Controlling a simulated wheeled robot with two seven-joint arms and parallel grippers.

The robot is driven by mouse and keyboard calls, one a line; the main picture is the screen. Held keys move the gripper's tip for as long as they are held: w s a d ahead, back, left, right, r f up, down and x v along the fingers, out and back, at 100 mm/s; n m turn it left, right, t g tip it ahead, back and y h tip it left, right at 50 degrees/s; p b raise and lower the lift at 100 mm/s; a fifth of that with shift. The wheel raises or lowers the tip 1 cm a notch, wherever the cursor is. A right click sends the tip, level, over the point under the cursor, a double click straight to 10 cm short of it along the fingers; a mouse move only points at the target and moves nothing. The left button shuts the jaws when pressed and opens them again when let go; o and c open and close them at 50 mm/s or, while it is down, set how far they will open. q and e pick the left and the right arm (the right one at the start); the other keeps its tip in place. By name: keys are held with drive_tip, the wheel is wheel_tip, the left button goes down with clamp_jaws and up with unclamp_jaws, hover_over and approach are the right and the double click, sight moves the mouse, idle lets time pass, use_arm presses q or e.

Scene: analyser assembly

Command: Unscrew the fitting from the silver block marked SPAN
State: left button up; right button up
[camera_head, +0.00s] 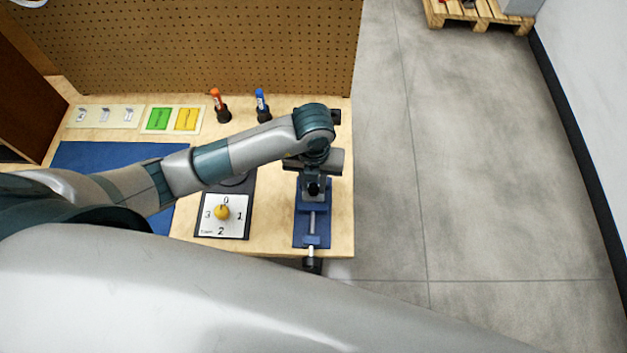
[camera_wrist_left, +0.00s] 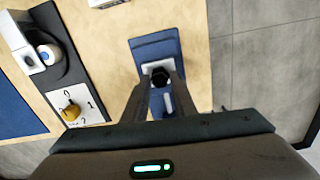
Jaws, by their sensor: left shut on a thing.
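My left gripper (camera_head: 314,187) points down over the blue vise (camera_head: 311,226) at the right end of the bench. In the left wrist view its two fingers (camera_wrist_left: 161,80) are closed around a black fitting (camera_wrist_left: 160,75). The fitting sits on a pale silver block (camera_wrist_left: 147,67) held in the blue vise (camera_wrist_left: 155,48). No SPAN marking can be read on the block. In the head view my wrist and fingers hide most of the block and fitting. My right gripper is not in view.
Left of the vise is a dark panel with a numbered white dial plate (camera_head: 237,228) and yellow knob (camera_head: 222,212). An orange tube (camera_head: 216,98) and a blue tube (camera_head: 261,101) stand in dark holders near the pegboard (camera_head: 220,45). The bench ends just right of the vise.

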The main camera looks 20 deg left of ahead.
sight(314, 186)
use_arm(q)
drive_tip(key=n, duration=0.1)
drive_tip(key=n+p, duration=0.1)
drive_tip(key=shift+r+n, duration=0.2)
drive_tip(key=shift+n, duration=0.1)
drive_tip(key=shift+f+n+p, duration=0.15)
drive_tip(key=shift+n+p, duration=0.3)
drive_tip(key=shift+n, duration=0.25)
drive_tip(key=o, duration=1.7)
drive_tip(key=shift+r+p, duration=2.05)
drive_tip(key=shift+r, duration=0.45)
